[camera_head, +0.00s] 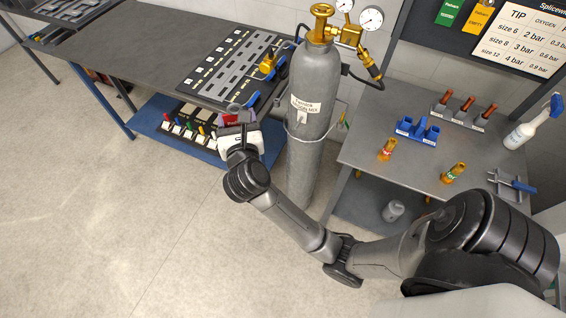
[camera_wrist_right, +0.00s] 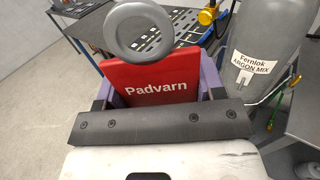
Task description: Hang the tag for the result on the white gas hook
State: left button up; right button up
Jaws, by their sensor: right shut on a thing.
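My right gripper (camera_head: 237,124) is shut on a red tag (camera_head: 228,119), in front of the long bench and left of the grey cylinder (camera_head: 309,110). In the right wrist view the tag (camera_wrist_right: 150,73) sits between purple fingers, reads "Padvarn", and has a grey ring (camera_wrist_right: 144,30) above its top edge. The cylinder carries a "Fernlok ARGON MIX" label and also shows in the right wrist view (camera_wrist_right: 265,45). A green tag (camera_head: 450,12) and a yellow tag (camera_head: 479,17) hang on the dark board at upper right. I cannot make out a white gas hook. My left gripper is not in view.
The long dark bench (camera_head: 135,45) holds a slotted panel (camera_head: 233,65). A blue lower shelf (camera_head: 160,120) with coloured items is beneath it. The right-hand table (camera_head: 375,130) holds brass fittings, a blue rack (camera_head: 417,130) and a spray bottle (camera_head: 530,128). Open floor lies at left.

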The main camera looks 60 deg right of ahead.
jog(key=d+f+m+g+h+b, duration=0.35)
jog(key=d+f+b, duration=0.4)
jog(key=f, duration=0.55)
jog(key=m+g+h+b, duration=0.2)
jog(key=m+g+b, duration=0.2)
jog(key=g+b, duration=0.55)
send_near(302, 126)
jog(key=shift+s+d+r+t+b, duration=0.1)
jog(key=shift+d+t+b, duration=0.4)
jog(key=shift+d, duration=0.35)
jog(key=shift+s+d+r+t+b, duration=0.15)
jog(key=shift+d+t+b, duration=0.35)
jog(key=shift+d, duration=0.3)
jog(key=shift+s+d+r+t+b, duration=0.1)
jog(key=shift+d+t+b, duration=0.35)
jog(key=shift+d, duration=0.4)
pick_arm(q)
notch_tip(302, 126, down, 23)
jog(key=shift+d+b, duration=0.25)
jog(key=shift+b, duration=0.05)
pick_arm(e)
jog(key=shift+w+d+f, duration=0.1)
jog(key=shift+d+f, duration=0.25)
jog(key=shift+d, duration=0.15)
jog(key=shift+d+f, duration=0.1)
jog(key=shift+d, duration=0.05)
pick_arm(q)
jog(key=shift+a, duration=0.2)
